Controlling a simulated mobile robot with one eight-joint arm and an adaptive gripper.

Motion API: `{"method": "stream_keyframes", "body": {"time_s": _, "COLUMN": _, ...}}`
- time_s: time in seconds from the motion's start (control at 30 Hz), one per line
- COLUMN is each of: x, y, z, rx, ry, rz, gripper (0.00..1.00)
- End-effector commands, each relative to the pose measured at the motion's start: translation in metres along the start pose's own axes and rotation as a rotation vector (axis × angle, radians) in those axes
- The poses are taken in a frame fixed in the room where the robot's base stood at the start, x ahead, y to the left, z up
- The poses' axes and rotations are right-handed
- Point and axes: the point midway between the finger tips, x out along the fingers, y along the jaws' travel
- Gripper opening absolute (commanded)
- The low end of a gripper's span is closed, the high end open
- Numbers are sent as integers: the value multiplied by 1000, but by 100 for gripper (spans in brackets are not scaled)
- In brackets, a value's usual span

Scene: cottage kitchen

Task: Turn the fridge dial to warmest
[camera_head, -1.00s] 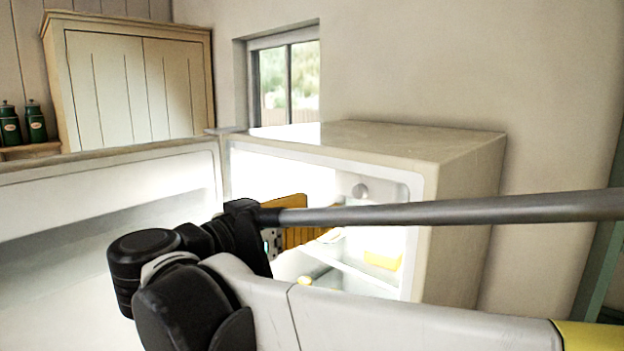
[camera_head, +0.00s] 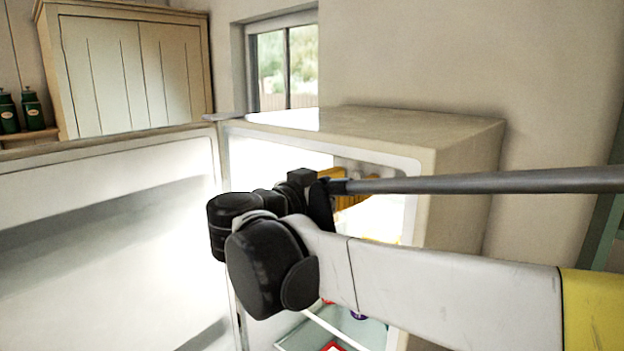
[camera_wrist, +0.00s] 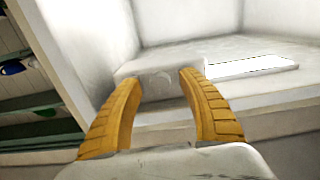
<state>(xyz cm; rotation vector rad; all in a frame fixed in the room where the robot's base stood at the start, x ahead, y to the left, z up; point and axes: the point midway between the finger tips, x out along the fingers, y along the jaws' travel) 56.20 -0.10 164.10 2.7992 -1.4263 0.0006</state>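The fridge (camera_head: 468,185) stands open in the head view, its door (camera_head: 85,165) swung out to the left. My gripper (camera_wrist: 161,79) has two yellow ribbed fingers, spread apart and empty. In the wrist view, a pale round dial (camera_wrist: 160,78) shows faintly between and beyond the fingertips, on a whitish housing (camera_wrist: 130,70) inside the fridge. I cannot tell whether the fingers touch it or how it is set. In the head view the gripper is inside the upper fridge opening, largely behind my arm, and the dial is not clearly visible.
A bright white panel (camera_wrist: 250,65) lies right of the dial in the wrist view. Fridge shelves (camera_head: 345,328) with a few red and blue items show below my arm. A window (camera_head: 286,65), a cupboard (camera_head: 130,70) and green canisters (camera_head: 20,112) are behind.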

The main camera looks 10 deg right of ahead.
Motion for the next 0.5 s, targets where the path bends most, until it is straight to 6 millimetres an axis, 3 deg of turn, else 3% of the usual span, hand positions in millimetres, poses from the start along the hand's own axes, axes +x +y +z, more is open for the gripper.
{"method": "stream_keyframes", "body": {"time_s": 0.03, "x": 0, "y": 0, "z": 0, "rx": 0, "ry": 0, "rz": 0, "gripper": 34}}
{"method": "stream_keyframes", "body": {"time_s": 0.13, "x": 0, "y": 0, "z": 0, "rx": 0, "ry": 0, "rz": 0, "gripper": 4}}
{"method": "stream_keyframes", "body": {"time_s": 0.17, "x": 0, "y": 0, "z": 0, "rx": 0, "ry": 0, "rz": 0, "gripper": 0}}
{"method": "stream_keyframes", "body": {"time_s": 0.37, "x": 0, "y": 0, "z": 0, "rx": -8, "ry": 0, "rz": 0, "gripper": 0}}
{"method": "stream_keyframes", "body": {"time_s": 0.5, "x": 0, "y": 0, "z": 0, "rx": -120, "ry": 0, "rz": 0, "gripper": 0}}
